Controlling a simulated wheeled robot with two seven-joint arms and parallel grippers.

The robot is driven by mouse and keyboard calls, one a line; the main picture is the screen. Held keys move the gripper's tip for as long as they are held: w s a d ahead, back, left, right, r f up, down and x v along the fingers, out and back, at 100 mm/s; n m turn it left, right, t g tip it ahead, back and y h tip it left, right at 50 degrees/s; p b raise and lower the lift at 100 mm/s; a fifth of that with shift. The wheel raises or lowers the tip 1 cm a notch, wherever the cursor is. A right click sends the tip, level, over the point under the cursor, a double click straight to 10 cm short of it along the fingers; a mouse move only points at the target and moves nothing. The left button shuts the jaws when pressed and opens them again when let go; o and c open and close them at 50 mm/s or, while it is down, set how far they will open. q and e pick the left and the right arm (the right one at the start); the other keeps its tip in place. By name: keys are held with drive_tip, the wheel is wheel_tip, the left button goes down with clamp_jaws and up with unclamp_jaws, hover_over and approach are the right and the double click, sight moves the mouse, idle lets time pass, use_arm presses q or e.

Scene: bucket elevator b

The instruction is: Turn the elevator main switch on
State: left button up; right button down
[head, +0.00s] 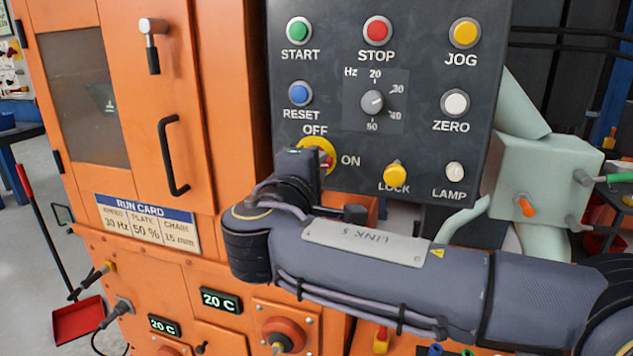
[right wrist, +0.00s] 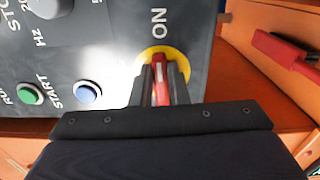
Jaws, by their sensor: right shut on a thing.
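The elevator main switch is a red handle on a round yellow plate (head: 327,148), low on the dark control panel (head: 270,110), with OFF printed above it and ON to its right. My right gripper (head: 318,165) is at this switch in the head view and covers most of it. In the right wrist view the red handle (right wrist: 161,82) lies between the two dark fingers (right wrist: 160,90), which are shut on it, in front of the yellow plate (right wrist: 180,62). My left gripper is not in view.
Above are the START (head: 299,31), STOP (head: 377,31) and RESET (head: 300,93) buttons and the frequency dial (head: 373,102). The yellow LOCK knob (head: 395,174) is close on the right. An orange cabinet door with a black handle (head: 172,157) stands left.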

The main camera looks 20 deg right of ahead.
drive_tip(key=shift+f+m+b, duration=0.15)
drive_tip(key=shift+m+b, duration=0.15)
drive_tip(key=shift+m, duration=0.1)
drive_tip(key=c, duration=1.4)
unclamp_jaws()
drive_tip(key=v, duration=0.8)
drive_tip(key=shift+p, duration=0.45)
drive_tip(key=shift+w, duration=0.1)
